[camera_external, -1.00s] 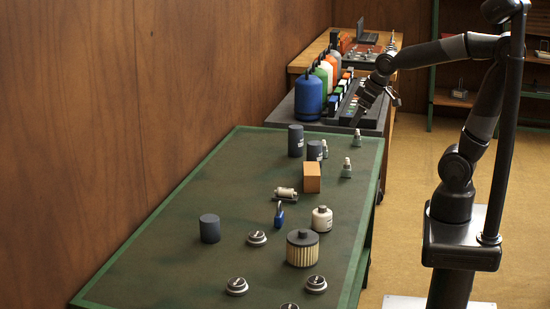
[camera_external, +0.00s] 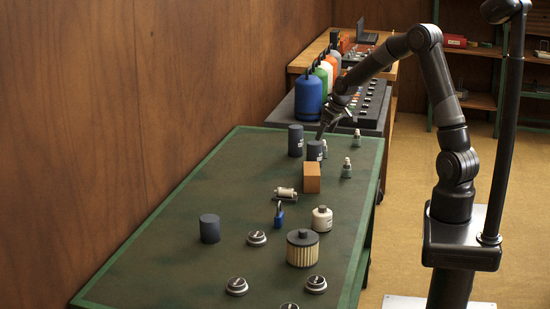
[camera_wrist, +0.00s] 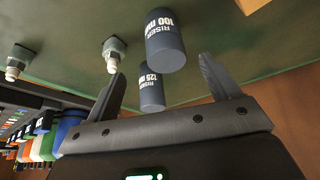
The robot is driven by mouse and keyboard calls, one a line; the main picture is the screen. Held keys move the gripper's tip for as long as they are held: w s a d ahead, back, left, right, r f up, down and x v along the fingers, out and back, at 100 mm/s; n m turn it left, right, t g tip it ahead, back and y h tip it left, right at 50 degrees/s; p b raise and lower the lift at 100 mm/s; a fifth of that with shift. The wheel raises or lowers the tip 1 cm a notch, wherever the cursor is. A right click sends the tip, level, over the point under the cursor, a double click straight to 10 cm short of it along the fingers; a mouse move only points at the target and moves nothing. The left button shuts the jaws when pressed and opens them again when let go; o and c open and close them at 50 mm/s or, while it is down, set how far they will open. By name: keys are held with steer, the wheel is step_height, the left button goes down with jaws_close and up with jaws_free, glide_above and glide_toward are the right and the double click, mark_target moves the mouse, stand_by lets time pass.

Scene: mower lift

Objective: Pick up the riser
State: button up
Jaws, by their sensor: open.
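Two dark blue-grey cylinders with white riser lettering stand at the far end of the green table. The shorter, marked 100 mm, shows in the external view (camera_external: 315,151) and the wrist view (camera_wrist: 166,42). The taller, marked 125 mm, stands just behind it to the left (camera_external: 295,141) and also shows in the wrist view (camera_wrist: 151,95). My gripper (camera_external: 321,136) is open above and close to the shorter riser. In the wrist view my fingers (camera_wrist: 162,68) are spread, with both risers between them in the picture. Contact is not visible.
An orange-brown box (camera_external: 312,178) is in front. A plain dark cylinder (camera_external: 210,228) stands farther forward. Coloured gas bottles (camera_external: 308,98) stand behind the table. The table's left side is clear.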

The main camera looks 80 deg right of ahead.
mark_target(312, 142)
steer(key=x, duration=0.5)
steer(key=shift+w+d+f, duration=0.15)
steer(key=shift+f, duration=0.15)
steer(key=shift+w+d+f, duration=0.1)
steer(key=shift+w+f, duration=0.7)
steer(key=shift+f, duration=0.3)
steer(key=shift+w+f, duration=0.75)
steer(key=shift+f, duration=0.35)
steer(key=c, duration=1.3)
steer(key=shift+r, duration=0.1)
step_height(312, 142, up, 4)
steer(key=shift+r, duration=0.25)
steer(key=s+d+r, duration=0.2)
steer(key=s, duration=0.1)
steer(key=s+d+r, duration=0.1)
steer(key=s+r, duration=0.1)
steer(key=s, duration=0.1)
steer(key=s+d+r, duration=0.2)
steer(key=s, duration=0.2)
steer(key=shift+d+r, duration=0.2)
steer(key=shift+d, duration=0.1)
